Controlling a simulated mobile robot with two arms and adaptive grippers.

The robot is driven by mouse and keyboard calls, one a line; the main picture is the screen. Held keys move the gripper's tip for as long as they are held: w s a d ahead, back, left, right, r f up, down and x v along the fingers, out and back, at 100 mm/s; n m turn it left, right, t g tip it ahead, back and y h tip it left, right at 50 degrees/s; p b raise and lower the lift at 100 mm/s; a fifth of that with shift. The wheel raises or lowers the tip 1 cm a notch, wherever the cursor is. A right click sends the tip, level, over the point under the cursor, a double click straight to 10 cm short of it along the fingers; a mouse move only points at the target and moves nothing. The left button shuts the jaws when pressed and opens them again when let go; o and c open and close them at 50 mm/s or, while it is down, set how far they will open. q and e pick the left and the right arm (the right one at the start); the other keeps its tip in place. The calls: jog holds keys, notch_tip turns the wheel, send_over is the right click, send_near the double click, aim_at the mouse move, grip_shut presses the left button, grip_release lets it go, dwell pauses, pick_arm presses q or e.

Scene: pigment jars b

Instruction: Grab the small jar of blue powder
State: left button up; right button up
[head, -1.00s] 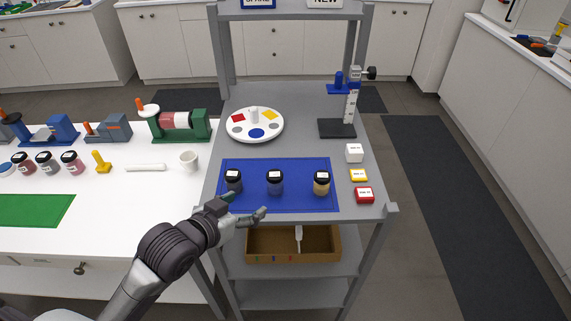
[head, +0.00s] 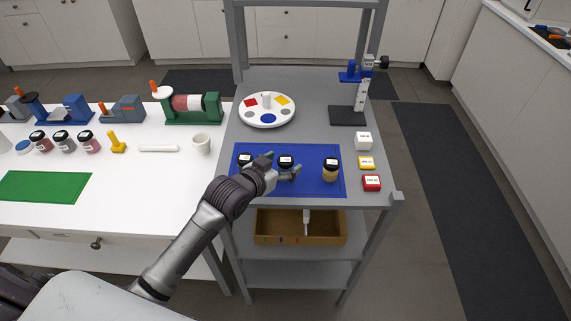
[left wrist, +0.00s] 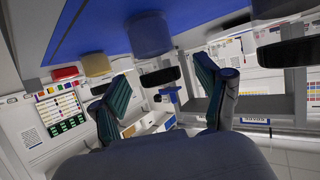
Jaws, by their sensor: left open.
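Three small black-lidded jars stand in a row on a blue mat (head: 318,187). The middle jar (head: 286,161) shows blue in the left wrist view (left wrist: 150,36); its lower part is partly hidden by my gripper in the head view. The right jar (head: 331,172) holds tan powder. My left gripper (head: 284,167) is open at the middle jar, its fingers near that jar's left and front. In the left wrist view the jar's lid appears between the two fingertips, with no clear contact.
A round white palette (head: 267,121) and a stand with a black base (head: 347,116) are farther back on the grey shelf. White, yellow and red small boxes (head: 372,183) line the right side. A white worktable (head: 130,200) adjoins on the left.

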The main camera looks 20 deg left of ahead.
pick_arm(q)
jog(key=shift+x, duration=0.95)
jog(key=shift+s, duration=0.1)
jog(key=shift+c, duration=0.3)
jog(key=c, duration=1.1)
jog(key=shift+c, duration=0.5)
jog(key=shift+r, duration=0.1)
